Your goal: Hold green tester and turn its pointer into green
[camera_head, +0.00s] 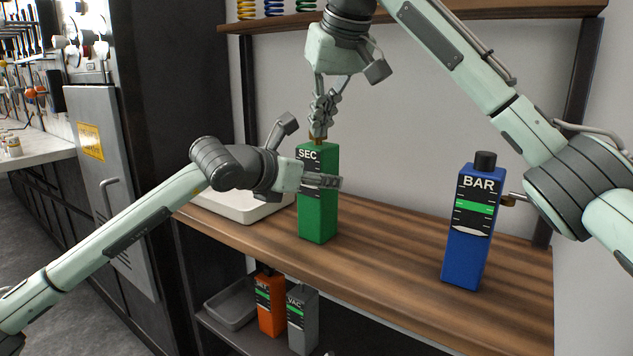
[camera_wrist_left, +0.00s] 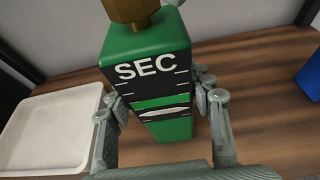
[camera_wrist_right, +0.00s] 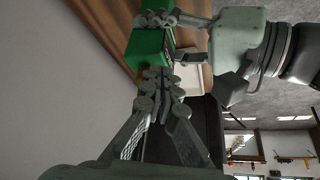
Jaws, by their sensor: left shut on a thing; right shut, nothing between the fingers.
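The green tester (camera_head: 318,222), marked SEC, stands upright on the wooden bench. My left gripper (camera_head: 318,181) is shut on its sides from the front. In the left wrist view the green tester (camera_wrist_left: 168,130) sits between the two fingers, with its white pointer (camera_wrist_left: 163,114) just below the green band (camera_wrist_left: 160,102). A brass knob (camera_wrist_left: 128,8) is on its top. My right gripper (camera_head: 321,128) points down at the knob, shut and empty. In the right wrist view its closed fingertips (camera_wrist_right: 157,80) are near the tester's top end; they hide most of the knob.
A blue BAR tester (camera_head: 468,260) with a black top knob and a brass side fitting stands to the right on the bench (camera_head: 400,260). A white tray (camera_head: 232,208) is behind left of the green tester. Orange (camera_head: 269,318) and grey (camera_head: 303,335) testers stand on a lower shelf.

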